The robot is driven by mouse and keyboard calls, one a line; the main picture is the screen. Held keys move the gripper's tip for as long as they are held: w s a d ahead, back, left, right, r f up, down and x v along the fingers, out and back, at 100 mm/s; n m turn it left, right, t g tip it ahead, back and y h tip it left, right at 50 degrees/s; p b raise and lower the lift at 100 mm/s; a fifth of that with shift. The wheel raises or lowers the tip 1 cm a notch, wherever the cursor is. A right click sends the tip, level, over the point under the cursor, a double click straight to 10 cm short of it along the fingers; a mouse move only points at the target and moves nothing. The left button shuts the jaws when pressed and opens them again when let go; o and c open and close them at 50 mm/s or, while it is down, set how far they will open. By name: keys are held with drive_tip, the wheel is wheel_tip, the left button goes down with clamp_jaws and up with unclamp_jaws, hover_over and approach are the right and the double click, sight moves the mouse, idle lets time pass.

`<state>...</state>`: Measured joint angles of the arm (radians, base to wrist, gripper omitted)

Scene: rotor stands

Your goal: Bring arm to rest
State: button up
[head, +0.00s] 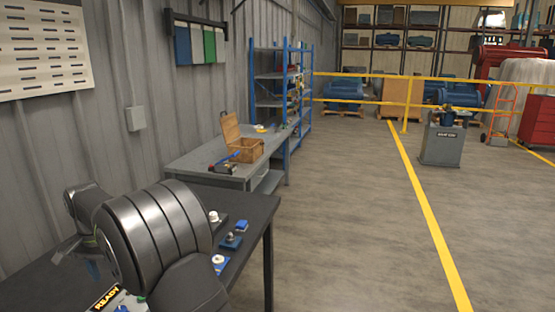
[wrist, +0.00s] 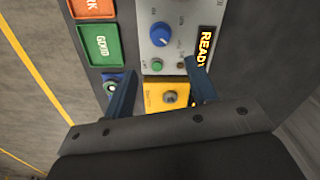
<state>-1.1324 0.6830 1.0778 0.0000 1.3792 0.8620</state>
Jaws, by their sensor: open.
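In the wrist view my gripper (wrist: 161,68) is open, its two dark blue fingers apart with nothing held between them. Beyond the fingers is a grey control panel (wrist: 150,25) with a blue knob, a green button and a lit READY display. A yellow block (wrist: 165,96) with a round metal knob shows between the fingers; I cannot tell its distance from them. In the head view my arm bulks over the black table (head: 255,212) and mostly hides the gripper. The READY panel (head: 108,298) shows at the lower edge.
Green GOOD (wrist: 98,45) and orange (wrist: 93,8) trays lie beside the panel. Small blue stands (head: 231,241) sit on the table's right side, several with pale parts. A grey bench (head: 200,165) with an open wooden box (head: 243,148) stands behind.

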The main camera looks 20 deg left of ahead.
sight(120, 310)
wheel_tip(120, 310, down, 12)
drive_tip(key=shift+f, duration=0.25)
drive_tip(key=n, duration=0.3)
drive_tip(key=shift+n, duration=0.3)
drive_tip(key=n, duration=0.4)
drive_tip(key=shift+n, duration=0.3)
drive_tip(key=n, duration=0.4)
drive_tip(key=shift+n, duration=2.5)
drive_tip(key=shift+c, duration=0.4)
